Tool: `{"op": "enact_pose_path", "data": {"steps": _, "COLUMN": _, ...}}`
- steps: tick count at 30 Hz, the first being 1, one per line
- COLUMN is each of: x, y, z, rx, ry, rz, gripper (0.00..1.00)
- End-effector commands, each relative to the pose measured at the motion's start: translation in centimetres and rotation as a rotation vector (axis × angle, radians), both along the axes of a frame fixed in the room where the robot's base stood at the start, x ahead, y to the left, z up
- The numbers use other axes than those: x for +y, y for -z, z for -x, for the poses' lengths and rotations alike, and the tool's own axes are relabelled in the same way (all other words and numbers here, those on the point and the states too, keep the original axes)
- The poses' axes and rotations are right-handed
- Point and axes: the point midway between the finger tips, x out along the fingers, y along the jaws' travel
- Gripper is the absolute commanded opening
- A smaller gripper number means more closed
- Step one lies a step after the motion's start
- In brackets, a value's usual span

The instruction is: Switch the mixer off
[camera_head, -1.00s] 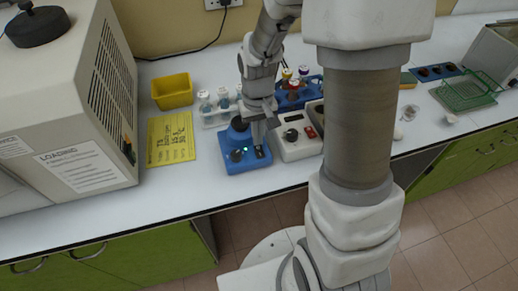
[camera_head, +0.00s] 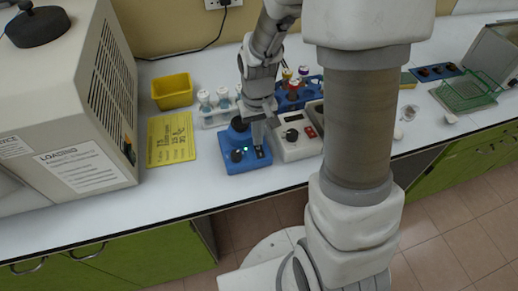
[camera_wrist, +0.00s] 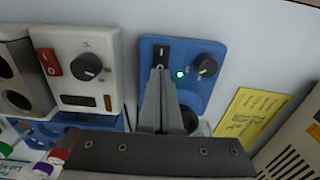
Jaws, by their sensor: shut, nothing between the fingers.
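The mixer is a small blue box (camera_head: 232,163) on the white bench, with a black knob (camera_wrist: 206,65), a black rocker switch (camera_wrist: 162,51) and a lit green light (camera_wrist: 180,74) on its top panel. My gripper (camera_head: 258,146) points down over the mixer's right side. In the wrist view my gripper (camera_wrist: 160,72) is shut and empty, its fingertips right at the lower end of the rocker switch. I cannot tell whether they touch it. The fingers hide part of the mixer's panel and its dark round cup.
A white device (camera_head: 296,149) with a knob and red switch stands close on the right. A large beige machine (camera_head: 70,110) fills the far left.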

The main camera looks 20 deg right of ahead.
Motion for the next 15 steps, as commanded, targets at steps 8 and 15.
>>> {"op": "enact_pose_path", "data": {"steps": 8, "x": 0.00, "y": 0.03, "z": 0.00, "rx": 0.000, "ry": 0.000, "rz": 0.000, "gripper": 0.00}}
{"op": "enact_pose_path", "data": {"steps": 15, "x": 0.00, "y": 0.36, "z": 0.00, "rx": 0.000, "ry": 0.000, "rz": 0.000, "gripper": 0.00}}
